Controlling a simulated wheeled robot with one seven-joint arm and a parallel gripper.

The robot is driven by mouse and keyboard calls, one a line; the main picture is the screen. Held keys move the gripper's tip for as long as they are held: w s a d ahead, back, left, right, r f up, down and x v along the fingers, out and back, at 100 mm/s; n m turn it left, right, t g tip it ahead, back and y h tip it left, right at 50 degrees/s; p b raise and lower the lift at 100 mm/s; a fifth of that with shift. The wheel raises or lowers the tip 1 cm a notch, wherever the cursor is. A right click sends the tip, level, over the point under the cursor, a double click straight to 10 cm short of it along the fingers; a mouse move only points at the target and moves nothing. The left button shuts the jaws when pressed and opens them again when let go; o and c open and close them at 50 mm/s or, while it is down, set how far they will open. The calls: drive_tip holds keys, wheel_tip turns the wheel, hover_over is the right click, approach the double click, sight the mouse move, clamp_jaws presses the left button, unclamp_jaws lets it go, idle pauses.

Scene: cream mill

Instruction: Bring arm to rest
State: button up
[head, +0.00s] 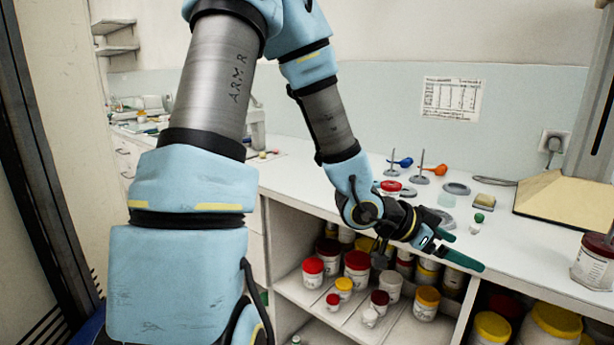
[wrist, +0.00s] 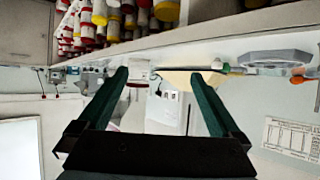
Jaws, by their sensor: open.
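My gripper (head: 462,250) has dark green fingers and sits at the end of my blue and grey arm. In the head view it reaches right, close to the front edge of the white worktop (head: 540,236), above the open shelf. In the wrist view the two fingers of my gripper (wrist: 160,85) stand wide apart with nothing held between them. The wrist view is turned upside down, with the shelf jars at its top.
Jars with red, yellow and orange lids (head: 356,264) fill the shelf below. A red-lidded jar (head: 391,187), small stands (head: 421,172) and a green-capped vial (head: 477,222) are on the worktop near my gripper. A larger jar (head: 592,262) stands at the right edge, by a beige board (head: 566,204).

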drive_tip(key=w+a+f+n+t+y, duration=0.2)
drive_tip(key=w+a+n+y, duration=0.25)
drive_tip(key=a, duration=0.55)
drive_tip(key=w+a+f+n+t+y, duration=0.25)
drive_tip(key=w+a+y, duration=0.2)
drive_tip(key=a, duration=0.55)
drive_tip(key=s+a+r+n+g+y, duration=0.1)
drive_tip(key=s+a+n+g, duration=0.1)
drive_tip(key=a, duration=0.5)
drive_tip(key=s+a+r+n+g+y, duration=0.1)
drive_tip(key=s+a+n+g+y, duration=0.1)
drive_tip(key=s+a+n, duration=0.3)
drive_tip(key=a+n, duration=0.1)
drive_tip(key=a, duration=0.1)
drive_tip(key=shift+a+r+n, duration=0.35)
drive_tip(key=shift+n, duration=0.05)
